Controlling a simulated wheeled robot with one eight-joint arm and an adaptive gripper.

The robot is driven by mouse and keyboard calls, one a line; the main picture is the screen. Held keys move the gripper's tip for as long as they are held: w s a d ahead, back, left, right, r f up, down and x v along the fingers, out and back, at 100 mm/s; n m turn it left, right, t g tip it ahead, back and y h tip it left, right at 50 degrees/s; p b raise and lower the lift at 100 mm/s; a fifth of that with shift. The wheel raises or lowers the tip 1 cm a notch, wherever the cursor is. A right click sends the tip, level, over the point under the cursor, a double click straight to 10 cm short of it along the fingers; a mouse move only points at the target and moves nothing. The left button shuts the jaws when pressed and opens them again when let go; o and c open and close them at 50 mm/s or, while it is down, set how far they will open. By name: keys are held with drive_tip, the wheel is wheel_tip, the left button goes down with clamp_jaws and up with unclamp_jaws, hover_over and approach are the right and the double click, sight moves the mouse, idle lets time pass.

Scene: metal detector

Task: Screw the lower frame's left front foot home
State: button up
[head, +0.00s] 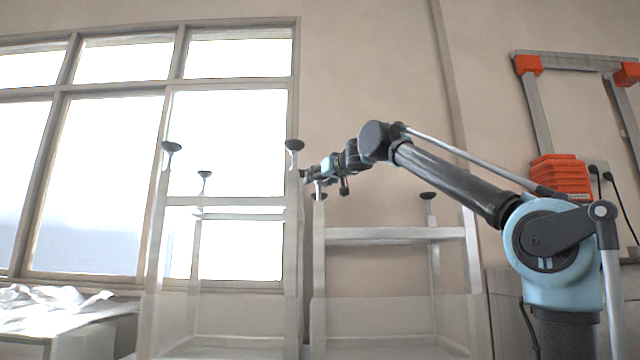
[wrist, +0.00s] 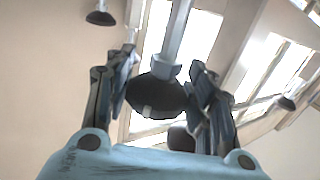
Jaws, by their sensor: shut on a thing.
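Two pale frames stand side by side with dark round feet on top of their legs. My gripper (head: 309,177) is at the top of the left leg of the right-hand frame (head: 395,236). In the wrist view my gripper (wrist: 164,68) has one finger on each side of a dark foot (wrist: 155,95), shut on it. The foot's metal stem (wrist: 176,35) runs up away from the gripper. The head view does not show clearly how far the stem is in the leg.
The left-hand frame (head: 225,201) carries feet (head: 171,147) and (head: 295,145) close to my gripper's left. Another foot (head: 428,195) stands on the right-hand frame below my arm. A cloth-covered table (head: 75,325) is at left.

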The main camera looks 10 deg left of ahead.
drive_tip(key=shift+m+t+h, duration=0.8)
drive_tip(key=shift+h, duration=0.1)
drive_tip(key=m+t+h, duration=0.2)
drive_tip(key=m+h, duration=0.1)
drive_tip(key=h, duration=0.1)
drive_tip(key=shift+a+h, duration=0.15)
drive_tip(key=shift+h, duration=0.15)
drive_tip(key=shift+m+t+h, duration=0.5)
drive_tip(key=shift+m+h, duration=1.7)
drive_tip(key=shift+h, duration=1.3)
drive_tip(key=o, duration=1.1)
drive_tip(key=shift+w, duration=0.1)
drive_tip(key=shift+d, duration=0.2)
drive_tip(key=shift+y, duration=0.4)
